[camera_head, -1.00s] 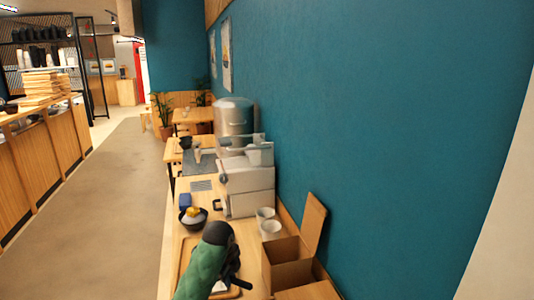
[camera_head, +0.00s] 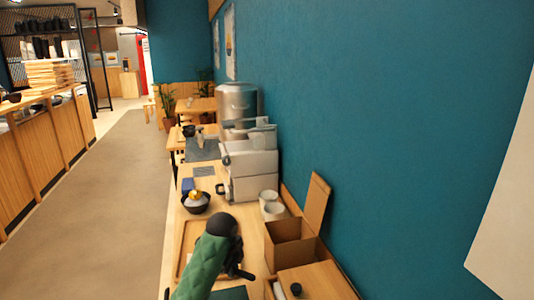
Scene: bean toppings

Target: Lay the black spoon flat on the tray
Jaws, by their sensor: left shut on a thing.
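The wooden tray (camera_head: 178,252) lies on the counter at the bottom middle, partly covered by my green left arm. My left gripper (camera_head: 241,272) is at the end of that arm, beside the tray on its right, mostly hidden by the arm's dark wrist. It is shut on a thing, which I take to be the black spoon. The spoon is too dark and small to tell apart from the black fingers, so its tilt cannot be told. My right gripper is not in view.
A black bowl (camera_head: 194,202) with a yellow-and-white thing in it stands behind the tray. White cups (camera_head: 272,210) and a grey machine (camera_head: 250,170) are further back. An open cardboard box (camera_head: 287,232) stands right of my gripper. A blue wall (camera_head: 390,120) bounds the right.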

